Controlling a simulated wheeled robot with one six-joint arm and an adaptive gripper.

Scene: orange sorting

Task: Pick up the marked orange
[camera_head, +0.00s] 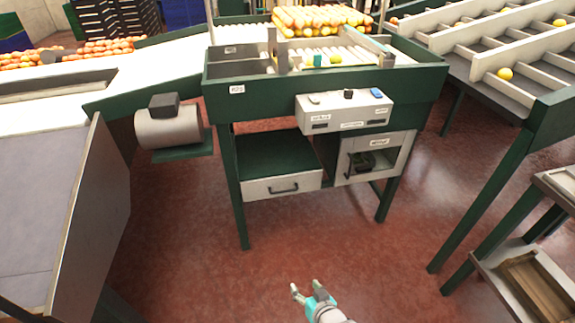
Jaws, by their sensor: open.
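My gripper (307,291) shows at the bottom middle of the head view, above the red floor. Its fingers are apart and nothing is between them. It is well in front of the green sorting machine (222,101) and touches nothing. Many oranges (322,20) lie on the rollers at the back of the machine. A greenish-yellow fruit (335,59) sits nearer, by a small teal part (318,61). Single oranges lie in the lanes at the right, one (505,74) nearest. I cannot tell a mark on any orange.
A control box (344,111) is on the machine's front, above a drawer (282,186) and an open cabinet (375,158). A motor (168,128) juts out at left. A grey panel (92,215) stands at left and a shelf (530,280) at lower right. The middle floor is clear.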

